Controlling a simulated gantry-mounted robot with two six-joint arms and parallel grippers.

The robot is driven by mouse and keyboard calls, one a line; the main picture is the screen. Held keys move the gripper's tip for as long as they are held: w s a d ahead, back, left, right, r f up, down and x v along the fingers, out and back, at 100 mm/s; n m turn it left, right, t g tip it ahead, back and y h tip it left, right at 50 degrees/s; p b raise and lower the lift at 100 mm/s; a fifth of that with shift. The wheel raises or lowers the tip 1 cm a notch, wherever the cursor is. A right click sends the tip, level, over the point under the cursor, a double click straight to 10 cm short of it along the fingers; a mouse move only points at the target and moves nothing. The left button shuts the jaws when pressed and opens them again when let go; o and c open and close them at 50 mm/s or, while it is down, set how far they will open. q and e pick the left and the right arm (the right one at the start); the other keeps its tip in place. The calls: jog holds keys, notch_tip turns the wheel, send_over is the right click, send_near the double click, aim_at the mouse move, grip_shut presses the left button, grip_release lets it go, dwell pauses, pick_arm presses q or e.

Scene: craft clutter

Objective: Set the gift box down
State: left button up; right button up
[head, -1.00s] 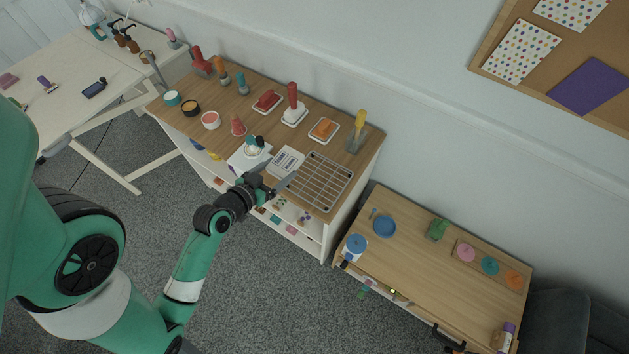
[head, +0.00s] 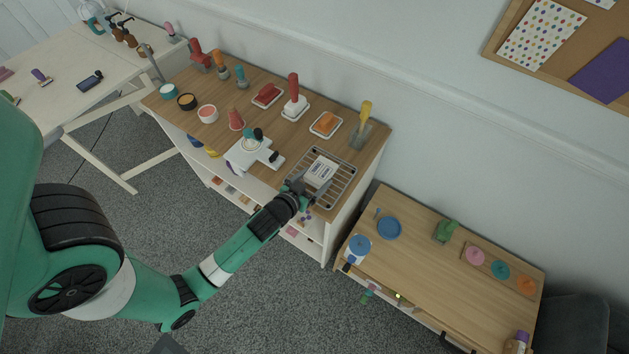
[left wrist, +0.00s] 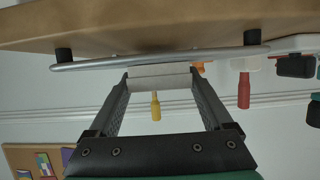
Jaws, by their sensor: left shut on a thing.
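The gift box (head: 319,171) is a small white block with grey print on its top. It is at my left gripper (head: 302,190), whose fingers are shut on its sides. In the head view it is over the middle of the wire rack (head: 341,194) on the wooden shelf top. In the left wrist view, which is upside down, the box (left wrist: 160,78) is between the two fingers (left wrist: 160,84), right at the rack's rim (left wrist: 100,64). I cannot tell whether it touches the wires. My right gripper is not in view.
A white stamping press (head: 248,154) stands left of the rack. Behind are an orange block on a white dish (head: 326,124), a holder with a yellow-handled tool (head: 362,125) and a red-handled stamp (head: 294,100). A lower table (head: 430,270) stands to the right.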

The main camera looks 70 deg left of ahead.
pick_arm(q)
jog(key=shift+r, duration=0.1)
jog(key=o, duration=1.1)
jog(key=shift+r, duration=0.1)
jog(key=v, duration=1.2)
jog(key=shift+p, duration=0.35)
jog(key=shift+w, duration=0.1)
